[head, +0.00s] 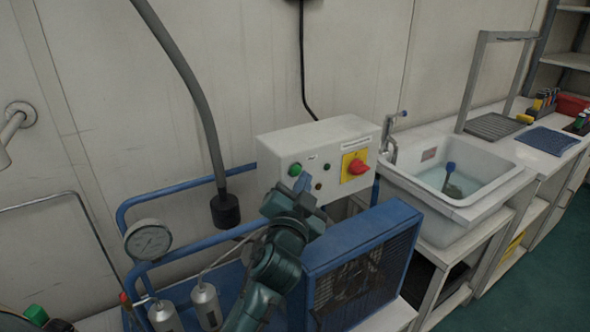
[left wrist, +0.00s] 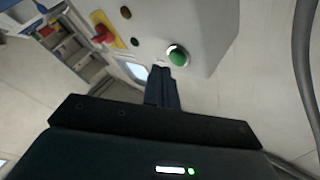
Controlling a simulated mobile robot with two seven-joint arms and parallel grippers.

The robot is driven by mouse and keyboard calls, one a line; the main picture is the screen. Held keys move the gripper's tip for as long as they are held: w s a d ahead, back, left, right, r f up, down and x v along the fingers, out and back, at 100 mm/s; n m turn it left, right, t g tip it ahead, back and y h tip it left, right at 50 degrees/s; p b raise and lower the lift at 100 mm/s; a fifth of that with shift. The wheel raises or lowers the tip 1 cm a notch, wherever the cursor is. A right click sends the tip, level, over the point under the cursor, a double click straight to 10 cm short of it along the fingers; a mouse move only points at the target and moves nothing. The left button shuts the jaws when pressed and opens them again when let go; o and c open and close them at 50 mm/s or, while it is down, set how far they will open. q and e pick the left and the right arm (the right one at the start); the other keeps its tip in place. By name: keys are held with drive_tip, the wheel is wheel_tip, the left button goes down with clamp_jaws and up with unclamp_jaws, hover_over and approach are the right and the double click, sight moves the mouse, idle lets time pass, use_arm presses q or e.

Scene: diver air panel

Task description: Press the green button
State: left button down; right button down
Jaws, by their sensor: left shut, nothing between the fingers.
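The green button (head: 295,169) is at the left of the front face of a white control box (head: 325,140). It has a pale ring around it, seen in the left wrist view (left wrist: 179,56). My left gripper (head: 304,183) is shut and empty, just in front of the box and close below and right of the button. In the left wrist view its blue-grey fingertips (left wrist: 160,72) end right beside the button's edge. I cannot tell whether they touch the box. My right gripper is not in view.
A red knob on a yellow plate (head: 356,167) and small dark buttons share the panel. A blue-framed unit (head: 362,240) stands below it. A grey hose (head: 190,85) hangs at left near a gauge (head: 148,240). A white sink (head: 455,185) is at right.

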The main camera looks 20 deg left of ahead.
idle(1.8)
use_arm(q)
drive_tip(key=shift+w+a, duration=0.25)
drive_tip(key=shift+a, duration=0.1)
